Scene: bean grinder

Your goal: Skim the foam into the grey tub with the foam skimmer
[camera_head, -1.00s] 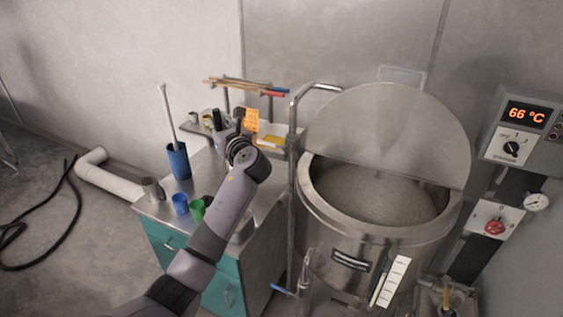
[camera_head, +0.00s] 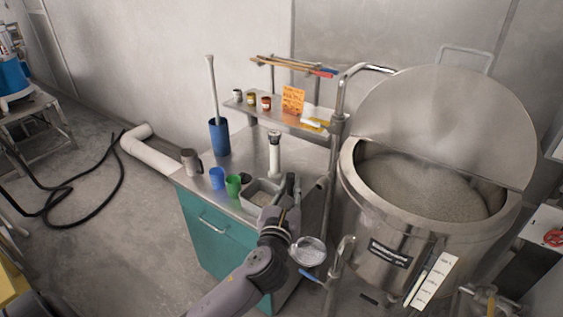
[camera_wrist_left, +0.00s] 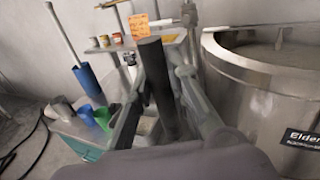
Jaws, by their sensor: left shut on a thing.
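My left gripper (camera_head: 284,202) is shut on a dark cylindrical handle, which stands between the fingers in the left wrist view (camera_wrist_left: 157,85). A round, pale perforated disc, apparently the head of the foam skimmer (camera_head: 308,251), shows just right of my left wrist, in front of the steel cabinet and left of the kettle. The link between handle and disc is hidden. The grey tub (camera_head: 250,196) sits on the cabinet top, just behind and left of the gripper. Greyish foam (camera_head: 418,187) covers the contents of the big steel kettle (camera_head: 362,222). My right gripper is out of view.
The raised kettle lid (camera_head: 440,115) stands behind the opening. A vertical steel pipe (camera_head: 335,150) rises between cabinet and kettle. Blue (camera_head: 217,178) and green (camera_head: 233,185) cups, a metal jug (camera_head: 191,161) and a tall blue container (camera_head: 219,137) occupy the cabinet's left side.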

